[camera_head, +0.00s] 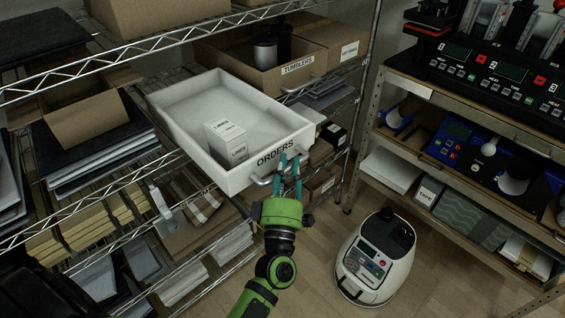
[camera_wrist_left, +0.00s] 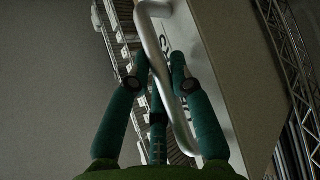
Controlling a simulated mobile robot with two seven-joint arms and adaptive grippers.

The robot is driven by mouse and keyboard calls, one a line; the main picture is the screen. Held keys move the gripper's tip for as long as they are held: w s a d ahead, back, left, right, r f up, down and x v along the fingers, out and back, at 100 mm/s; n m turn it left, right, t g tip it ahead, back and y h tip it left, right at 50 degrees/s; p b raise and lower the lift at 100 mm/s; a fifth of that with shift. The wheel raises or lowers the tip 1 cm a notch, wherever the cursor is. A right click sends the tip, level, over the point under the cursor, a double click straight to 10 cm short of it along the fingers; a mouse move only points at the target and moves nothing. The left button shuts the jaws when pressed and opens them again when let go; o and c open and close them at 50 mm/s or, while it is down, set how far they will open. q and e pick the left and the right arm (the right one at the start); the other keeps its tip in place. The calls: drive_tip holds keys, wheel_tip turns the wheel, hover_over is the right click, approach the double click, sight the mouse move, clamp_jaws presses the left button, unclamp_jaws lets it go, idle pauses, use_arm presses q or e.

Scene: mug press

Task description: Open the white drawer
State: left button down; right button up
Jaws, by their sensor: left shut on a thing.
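The white drawer (camera_head: 176,134) is labelled ORDERS and stands out from the wire shelf rack in the head view, with its open top showing the inside. A small white box marked LINER (camera_head: 226,143) sits in it. The drawer's front also shows in the left wrist view (camera_wrist_left: 225,50), seen close and at a slant. My left gripper (camera_head: 287,165) is shut on the metal handle (camera_wrist_left: 160,50) below the label, with its teal fingers around the bar. Part of the handle is hidden behind the fingers. My right gripper is not in view.
A cardboard TUMBLERS bin (camera_head: 298,74) stands behind the drawer on the rack. A white rounded machine (camera_head: 375,260) stands on the floor to the right of my left arm. A second shelf (camera_head: 480,190) with devices and boxes is at the right. Some wooden floor (camera_head: 315,250) is clear between them.

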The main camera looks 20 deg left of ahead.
use_arm(q)
drive_tip(key=c, duration=1.3)
unclamp_jaws()
drive_tip(key=shift+c, duration=0.2)
drive_tip(key=shift+s+f, duration=0.1)
drive_tip(key=shift+s, duration=0.05)
drive_tip(key=v, duration=1.2)
